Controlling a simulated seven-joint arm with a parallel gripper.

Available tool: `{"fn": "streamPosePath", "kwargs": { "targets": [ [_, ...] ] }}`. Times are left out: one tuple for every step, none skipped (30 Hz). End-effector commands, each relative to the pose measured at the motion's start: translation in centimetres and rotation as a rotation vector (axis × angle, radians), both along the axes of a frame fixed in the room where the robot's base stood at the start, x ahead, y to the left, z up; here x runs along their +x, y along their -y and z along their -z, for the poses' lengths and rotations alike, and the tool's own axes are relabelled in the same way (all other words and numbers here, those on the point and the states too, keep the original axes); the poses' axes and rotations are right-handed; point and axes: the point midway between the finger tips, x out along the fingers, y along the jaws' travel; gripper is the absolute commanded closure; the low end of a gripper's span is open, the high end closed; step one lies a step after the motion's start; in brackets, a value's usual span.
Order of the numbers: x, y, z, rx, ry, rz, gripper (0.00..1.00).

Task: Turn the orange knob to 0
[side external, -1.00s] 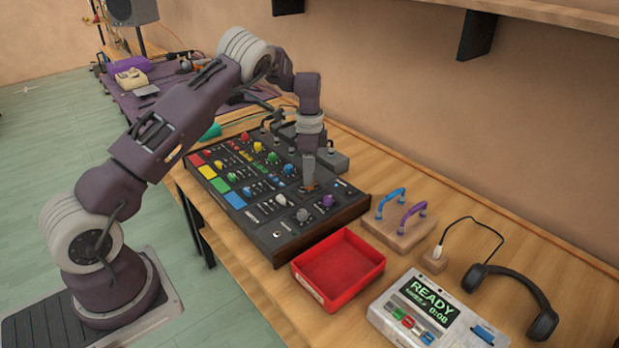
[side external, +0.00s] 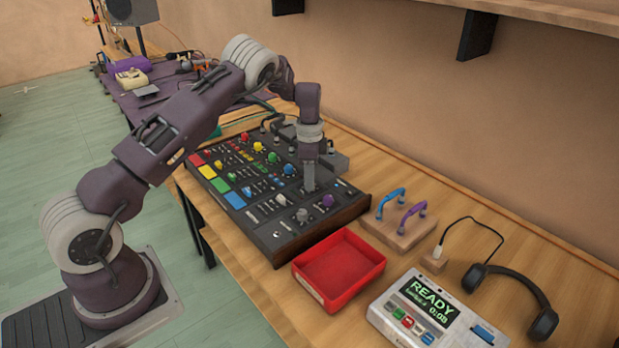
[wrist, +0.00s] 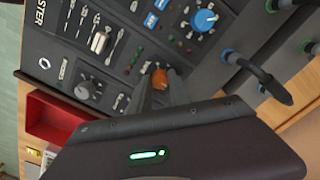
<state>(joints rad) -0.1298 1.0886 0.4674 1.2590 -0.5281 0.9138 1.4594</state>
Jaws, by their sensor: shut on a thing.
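The orange knob (wrist: 160,78) sits on the black mixer panel and shows between my fingers in the wrist view. My gripper (wrist: 161,92) is shut on it, one finger on each side. In the side external view, my gripper (side external: 309,188) points straight down at the mixer (side external: 345,217), near its right end, and hides the orange knob. I cannot read the knob's pointer or its scale marks.
A blue knob (wrist: 205,20) and a grey knob (wrist: 85,90) stand near my gripper. Cables (wrist: 262,72) plug in along one edge. A red tray (side external: 340,265), a handle block (side external: 400,228), a READY display box (side external: 435,315) and headphones (side external: 535,290) lie to the right.

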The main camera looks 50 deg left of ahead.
Motion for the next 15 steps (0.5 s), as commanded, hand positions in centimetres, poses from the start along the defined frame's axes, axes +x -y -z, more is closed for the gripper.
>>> {"fn": "streamPosePath", "kwargs": {
  "targets": [
    [0.03,-0.07,-0.06,0.001,0.001,-0.014,1.00],
    [0.03,-0.07,-0.06,0.001,0.001,-0.027,1.00],
    [0.03,-0.07,-0.06,0.001,0.001,-0.046,1.00],
    [0.04,-0.06,-0.07,0.001,0.002,-0.063,1.00],
    [0.05,-0.05,-0.07,0.001,0.002,-0.083,1.00],
    [0.06,-0.04,-0.07,0.000,0.003,-0.111,1.00],
    [0.06,-0.05,-0.08,0.001,0.002,-0.134,1.00],
    [0.05,-0.06,-0.08,0.001,0.002,-0.157,1.00],
    [0.06,-0.04,-0.08,0.001,0.002,-0.192,1.00],
    [0.06,-0.02,-0.08,0.000,0.003,-0.219,1.00],
    [0.07,-0.02,-0.08,-0.001,0.002,-0.248,1.00],
    [0.07,-0.03,-0.08,0.000,0.003,-0.286,1.00],
    [0.05,-0.06,-0.09,0.001,0.002,-0.315,1.00],
    [0.05,-0.07,-0.09,0.001,0.002,-0.343,1.00],
    [0.06,-0.07,-0.09,0.000,0.003,-0.381,1.00]
  ]
}}
